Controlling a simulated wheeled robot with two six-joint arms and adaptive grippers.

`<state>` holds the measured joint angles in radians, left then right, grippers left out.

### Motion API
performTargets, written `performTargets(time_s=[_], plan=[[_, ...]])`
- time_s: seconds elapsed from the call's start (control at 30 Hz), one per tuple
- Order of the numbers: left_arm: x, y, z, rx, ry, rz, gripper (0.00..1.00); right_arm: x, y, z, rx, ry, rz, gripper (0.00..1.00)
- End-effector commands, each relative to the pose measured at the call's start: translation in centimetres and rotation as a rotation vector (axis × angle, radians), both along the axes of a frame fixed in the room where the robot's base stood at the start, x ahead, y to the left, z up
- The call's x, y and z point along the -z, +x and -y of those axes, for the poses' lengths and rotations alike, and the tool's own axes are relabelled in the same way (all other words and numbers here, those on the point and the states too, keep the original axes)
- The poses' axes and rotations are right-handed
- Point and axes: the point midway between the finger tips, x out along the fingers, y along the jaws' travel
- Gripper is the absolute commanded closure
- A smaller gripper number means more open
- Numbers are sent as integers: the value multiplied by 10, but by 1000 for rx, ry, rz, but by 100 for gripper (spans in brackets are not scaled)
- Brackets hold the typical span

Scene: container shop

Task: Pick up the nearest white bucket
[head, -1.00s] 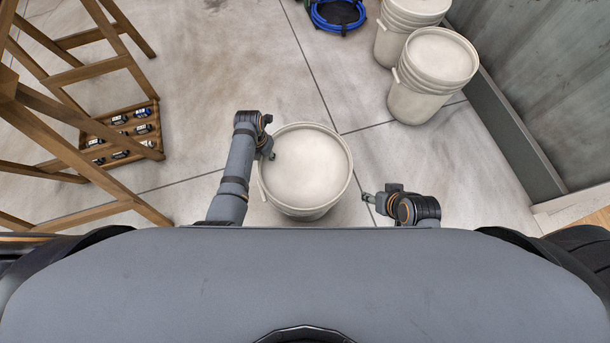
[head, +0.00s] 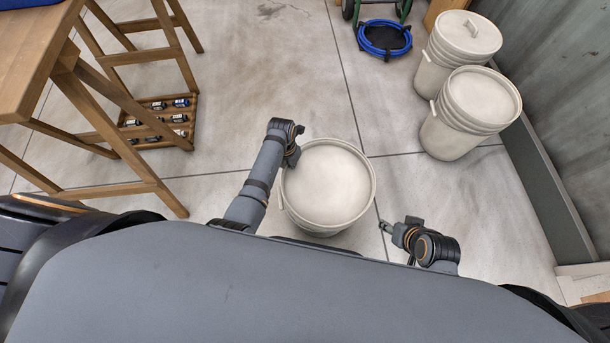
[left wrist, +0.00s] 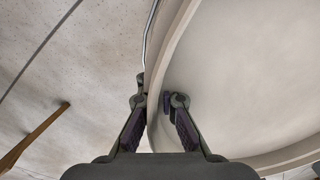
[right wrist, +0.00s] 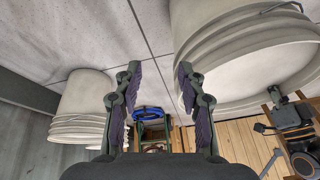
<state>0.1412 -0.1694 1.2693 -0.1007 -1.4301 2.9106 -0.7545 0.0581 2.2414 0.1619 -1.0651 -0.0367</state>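The nearest white bucket (head: 327,185) stands upright in front of me in the head view, its round pale top facing up. My left gripper (head: 292,158) is at its left rim. In the left wrist view the two fingers (left wrist: 158,100) straddle the rim (left wrist: 166,62), one outside and one over the top, and look closed on it. The bucket's underside is hidden, so I cannot tell whether it touches the floor. My right gripper (head: 386,227) is open and empty, to the right of the bucket; its spread fingers (right wrist: 159,82) show in the right wrist view beside the bucket (right wrist: 235,55).
Two more white buckets (head: 470,112) (head: 466,36) stand at the right near the grey wall (head: 565,90). A blue coil (head: 385,38) lies at the back. A wooden table frame (head: 110,165) and a low crate (head: 160,103) with small items are at left. The middle floor is clear.

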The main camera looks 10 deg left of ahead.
Motion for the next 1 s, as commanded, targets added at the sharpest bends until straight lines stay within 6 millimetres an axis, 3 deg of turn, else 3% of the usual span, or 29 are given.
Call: performTargets(time_s=[0.1,0.5,0.53,0.6,0.77,1.0], plan=[[-6,1,0,0,0,4,100,3,-1,0,0,0,-1,60],[-69,1,0,0,-1,2,100,-78,-15,26,-6,-116,-311,60],[-63,1,0,0,0,1,100,-58,-16,28,-3,-117,-314,60],[-67,1,0,0,-1,2,100,-38,-13,31,4,-122,-311,60],[-78,1,0,0,-1,2,100,5,-12,40,16,-136,-303,60],[-95,2,0,0,-1,3,100,65,-25,56,29,-161,-291,60]])
